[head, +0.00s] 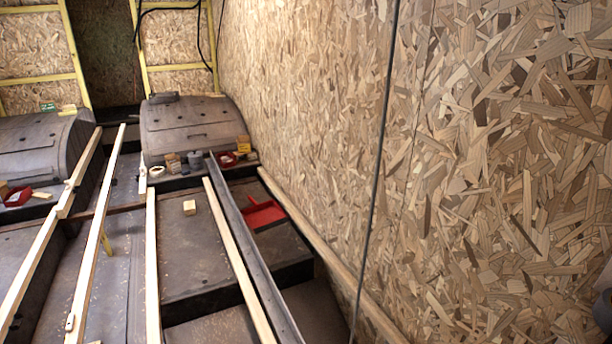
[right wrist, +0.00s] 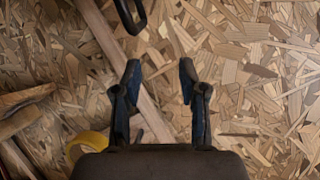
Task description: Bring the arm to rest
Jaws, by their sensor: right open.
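My right gripper (right wrist: 160,82) shows in the right wrist view with its two fingers apart and nothing between them. Chipboard (right wrist: 250,70) fills the background behind the fingers, with a pale wooden strip (right wrist: 115,55) running diagonally behind the left finger. I cannot tell how far the fingertips are from that surface. In the head view neither gripper shows clearly; a dark shape is cut off at the right edge. My left gripper is not in view.
A chipboard wall (head: 480,150) fills the right of the head view. Wooden battens (head: 235,255) run along the dark floor. A wheel arch (head: 190,125) stands at the back, another (head: 35,150) at left. A red dustpan (head: 265,214) and a wood block (head: 189,207) lie on the floor.

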